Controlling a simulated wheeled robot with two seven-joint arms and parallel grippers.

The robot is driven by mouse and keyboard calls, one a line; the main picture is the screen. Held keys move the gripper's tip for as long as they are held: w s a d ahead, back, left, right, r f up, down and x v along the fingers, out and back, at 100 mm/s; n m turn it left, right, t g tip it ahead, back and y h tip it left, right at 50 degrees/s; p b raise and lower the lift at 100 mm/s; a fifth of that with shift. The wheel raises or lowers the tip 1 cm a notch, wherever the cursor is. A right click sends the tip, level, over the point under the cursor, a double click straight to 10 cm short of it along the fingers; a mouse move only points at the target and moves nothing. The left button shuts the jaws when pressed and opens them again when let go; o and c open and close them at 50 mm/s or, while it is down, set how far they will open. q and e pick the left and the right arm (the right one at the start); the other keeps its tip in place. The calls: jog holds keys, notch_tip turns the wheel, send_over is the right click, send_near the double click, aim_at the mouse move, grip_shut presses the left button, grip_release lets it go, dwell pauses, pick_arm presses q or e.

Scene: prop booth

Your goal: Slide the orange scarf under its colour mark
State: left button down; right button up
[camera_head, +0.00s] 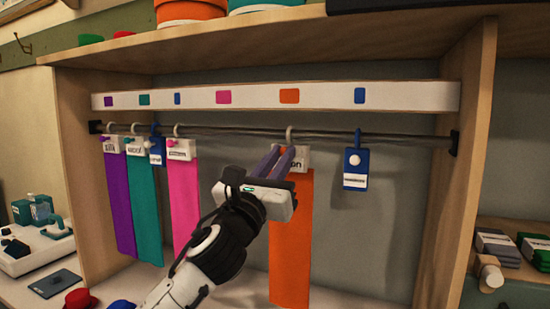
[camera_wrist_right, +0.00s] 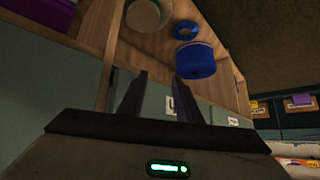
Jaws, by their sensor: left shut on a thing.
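The orange scarf (camera_head: 291,245) hangs from the rail (camera_head: 238,132) by a white hook and a pale tag (camera_head: 301,160). The orange mark (camera_head: 289,96) is on the white strip above; the scarf's hook is almost straight below it. My left gripper (camera_head: 281,158) is shut on the tag end of the orange scarf, hiding part of the tag. In the right wrist view my right gripper (camera_wrist_right: 160,90) has its two fingers apart with nothing between them, away from the scarf.
Purple (camera_head: 120,205), teal (camera_head: 142,205) and pink (camera_head: 184,200) scarves hang at the left, with a small blue tag (camera_head: 157,152) among them. Another blue tag (camera_head: 355,168) hangs to the right of the orange scarf. The rail is clear between the pink and orange scarves.

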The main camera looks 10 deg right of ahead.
pick_arm(q)
jog(key=shift+f, duration=0.1)
jog(key=c, duration=1.7)
grip_release()
jog(key=b+v, duration=0.1)
jog(key=v, duration=0.9)
jog(key=shift+s+a, duration=0.1)
jog(key=shift+s, duration=0.05)
jog(key=shift+s+f, duration=0.1)
